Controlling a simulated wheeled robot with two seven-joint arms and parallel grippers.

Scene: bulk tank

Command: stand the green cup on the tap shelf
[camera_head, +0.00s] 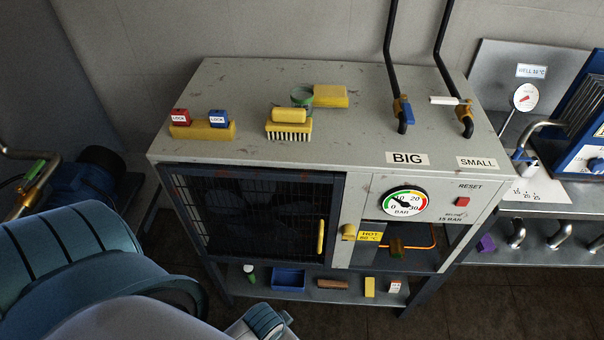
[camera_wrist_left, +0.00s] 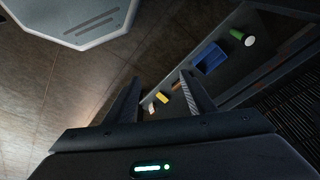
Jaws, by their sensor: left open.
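A green cup (camera_head: 302,97) stands on top of the grey cabinet, behind the brush and beside a yellow block; its lower part is partly hidden. At the right, a metal shelf (camera_head: 520,192) with number marks lies below a tap (camera_head: 540,128); I cannot tell for sure that this is the tap shelf. My left gripper (camera_wrist_left: 163,94) is open and empty in the left wrist view, with the cabinet's low shelf beyond its fingers. The cup does not show there. In the head view my left arm is at the bottom left, and its fingers are not visible. My right gripper is not in view.
On the cabinet top (camera_head: 240,85) are a brush (camera_head: 288,132), a yellow block (camera_head: 330,96) and a lock holder (camera_head: 203,131). Two black pipes with valves rise at the back right. The low shelf holds a blue tray (camera_head: 288,279) and a green-white bottle (camera_wrist_left: 242,37).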

